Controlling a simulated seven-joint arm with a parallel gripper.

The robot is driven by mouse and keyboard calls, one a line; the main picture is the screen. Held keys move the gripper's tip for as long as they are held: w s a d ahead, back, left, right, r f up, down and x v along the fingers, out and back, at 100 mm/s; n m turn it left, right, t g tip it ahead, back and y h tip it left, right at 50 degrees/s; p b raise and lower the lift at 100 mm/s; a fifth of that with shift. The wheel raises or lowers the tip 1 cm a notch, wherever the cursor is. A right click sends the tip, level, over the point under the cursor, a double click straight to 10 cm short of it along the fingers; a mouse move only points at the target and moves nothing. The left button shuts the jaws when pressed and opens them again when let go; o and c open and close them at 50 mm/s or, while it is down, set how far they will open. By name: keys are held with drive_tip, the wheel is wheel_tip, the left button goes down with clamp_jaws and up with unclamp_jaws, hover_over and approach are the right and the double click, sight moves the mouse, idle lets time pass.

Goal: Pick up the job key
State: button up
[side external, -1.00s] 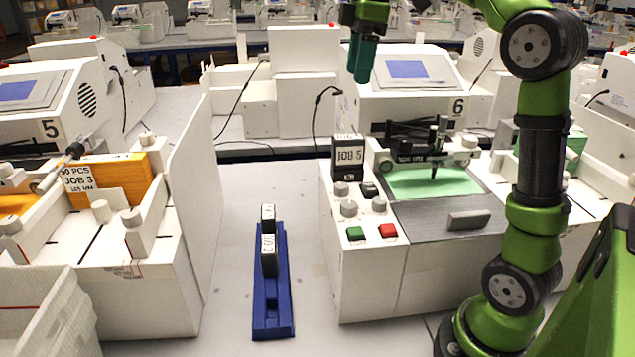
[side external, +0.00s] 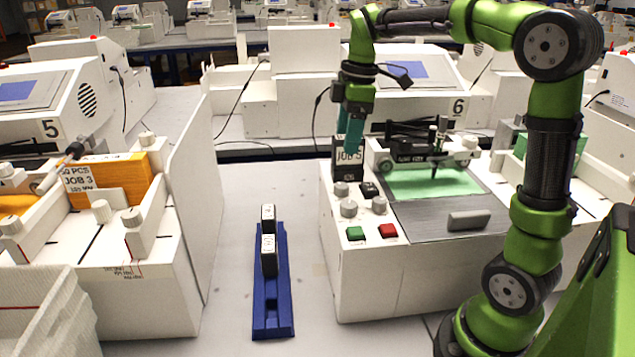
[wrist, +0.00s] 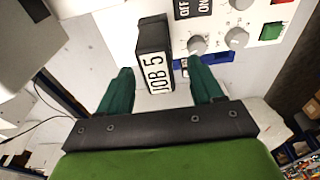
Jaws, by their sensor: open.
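A black job key (side external: 343,171) with a white "JOB 5" label stands upright at the left back corner of the white plotter numbered 6. It also shows in the wrist view (wrist: 152,45), with its label towards my gripper. My gripper (side external: 350,142) is open, pointing down over this key. In the wrist view its two green fingers (wrist: 161,78) lie on either side of the key, with a gap to each side. I cannot tell how far down the fingers reach along it. Two more black keys (side external: 269,252) with white labels stand in a blue rack (side external: 272,318).
Knobs (side external: 348,208), a green button (side external: 355,233) and a red button (side external: 387,231) sit near the key on the plotter's panel. The pen carriage (side external: 420,150) is to the right, over green paper. The table between the machines is clear around the rack.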

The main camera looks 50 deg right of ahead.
sight(348, 158)
wheel_tip(348, 158, down, 3)
drive_tip(key=shift+w+f, duration=0.15)
drive_tip(key=shift+f, duration=0.05)
drive_tip(key=shift+c, duration=0.2)
drive_tip(key=c, duration=1)
drive_tip(key=shift+r, duration=0.15)
